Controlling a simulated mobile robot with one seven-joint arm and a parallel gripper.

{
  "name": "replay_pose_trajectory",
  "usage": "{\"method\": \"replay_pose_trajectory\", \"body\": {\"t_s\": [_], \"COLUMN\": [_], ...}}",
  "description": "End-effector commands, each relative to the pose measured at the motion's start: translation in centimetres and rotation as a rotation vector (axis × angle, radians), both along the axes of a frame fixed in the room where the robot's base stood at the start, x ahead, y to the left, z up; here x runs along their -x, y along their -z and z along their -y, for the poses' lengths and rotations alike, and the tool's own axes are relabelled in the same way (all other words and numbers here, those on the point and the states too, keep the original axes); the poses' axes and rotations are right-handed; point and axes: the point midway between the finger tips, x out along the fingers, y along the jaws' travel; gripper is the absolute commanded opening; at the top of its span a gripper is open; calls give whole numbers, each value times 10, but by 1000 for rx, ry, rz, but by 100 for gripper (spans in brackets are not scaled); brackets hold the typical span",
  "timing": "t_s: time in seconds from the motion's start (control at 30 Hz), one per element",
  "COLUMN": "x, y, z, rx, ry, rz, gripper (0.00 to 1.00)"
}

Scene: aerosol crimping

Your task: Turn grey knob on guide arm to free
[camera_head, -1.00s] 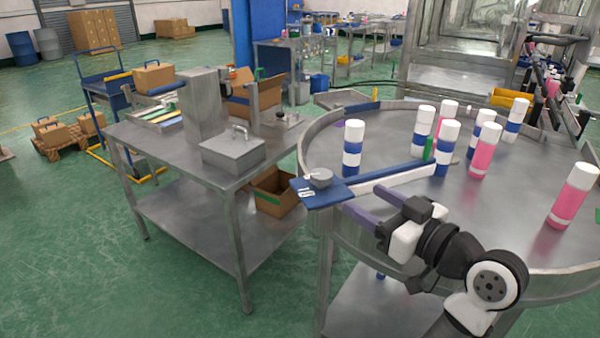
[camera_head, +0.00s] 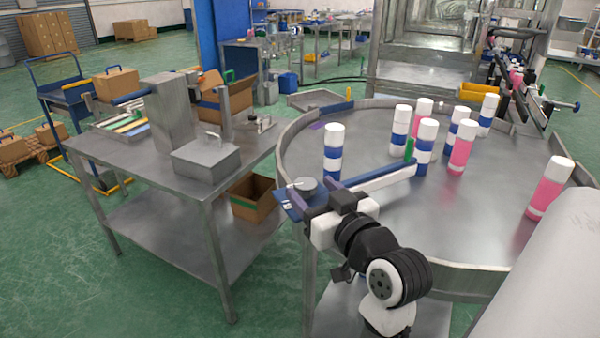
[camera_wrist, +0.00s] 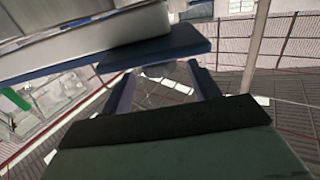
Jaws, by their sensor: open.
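The round grey knob (camera_head: 304,184) sits on the blue end plate (camera_head: 287,200) of the guide arm (camera_head: 385,177), at the near left rim of the round table. A small pale pointer shows on it. My gripper (camera_head: 306,203) is at the plate, close to the knob, with its purple fingers apart and nothing seen held. My wrist hides part of the plate. In the wrist view the fingers (camera_wrist: 165,85) reach up to the edge of the blue plate (camera_wrist: 180,45). I cannot make out the knob there or tell whether a finger touches it.
The round metal table (camera_head: 470,215) has a raised rim and holds several capped cans, one white and blue can (camera_head: 333,155) close behind the knob. A steel workbench (camera_head: 140,165) with a grey lidded box (camera_head: 206,158) stands left. A gap of green floor separates them.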

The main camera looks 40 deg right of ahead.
Motion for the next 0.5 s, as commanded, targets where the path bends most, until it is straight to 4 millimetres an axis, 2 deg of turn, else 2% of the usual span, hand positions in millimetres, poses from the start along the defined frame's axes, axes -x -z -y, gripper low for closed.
{"method": "replay_pose_trajectory", "body": {"t_s": [0.03,0.2,0.33,0.5], "x": [-11,-36,-47,-52], "y": [-2,-1,-1,0], "z": [2,7,10,10], "rx": [-2,-1,-1,1], "ry": [-4,-2,-2,0], "rz": [-2,-2,-1,0], "gripper": [61,61,61,61]}}
